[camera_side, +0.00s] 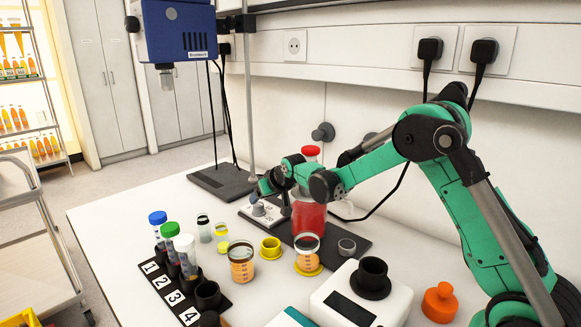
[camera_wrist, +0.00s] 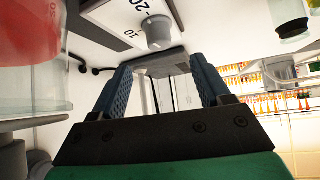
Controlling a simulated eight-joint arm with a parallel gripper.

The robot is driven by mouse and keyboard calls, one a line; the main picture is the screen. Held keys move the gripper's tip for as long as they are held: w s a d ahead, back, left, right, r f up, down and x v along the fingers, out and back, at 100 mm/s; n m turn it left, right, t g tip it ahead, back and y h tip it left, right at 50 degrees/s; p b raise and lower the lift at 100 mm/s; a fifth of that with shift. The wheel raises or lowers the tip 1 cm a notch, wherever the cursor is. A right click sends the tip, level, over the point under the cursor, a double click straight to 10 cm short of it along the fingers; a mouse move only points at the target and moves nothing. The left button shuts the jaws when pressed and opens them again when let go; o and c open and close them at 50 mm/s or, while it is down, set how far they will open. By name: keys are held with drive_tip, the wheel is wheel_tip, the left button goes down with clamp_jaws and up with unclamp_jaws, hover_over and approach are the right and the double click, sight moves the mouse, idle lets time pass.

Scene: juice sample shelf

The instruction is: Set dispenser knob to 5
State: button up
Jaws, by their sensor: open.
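The dispenser knob (camera_side: 258,209) is a small grey knob on a white scale plate (camera_side: 272,218), beside the bottle of red liquid (camera_side: 308,217). In the wrist view the knob (camera_wrist: 158,33) is on the plate, with marks reading 10 and 20 visible nearby. Its pointer setting cannot be read. My gripper (camera_wrist: 160,78) is open and empty, its two blue fingers spread, with the knob showing beyond and between the tips. In the side view my gripper (camera_side: 261,188) is close above the knob, and the arm partly covers the bottle. Contact with the knob cannot be confirmed.
A numbered black rack (camera_side: 175,290) with capped tubes stands at left. Beakers with orange liquid (camera_side: 241,268) and yellow rings stand in front. A blue device (camera_side: 178,30) hangs on a stand.

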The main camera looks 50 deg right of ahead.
sight(259, 203)
drive_tip(key=shift+x, duration=3.5)
drive_tip(key=shift+c, duration=0.2)
clamp_jaws()
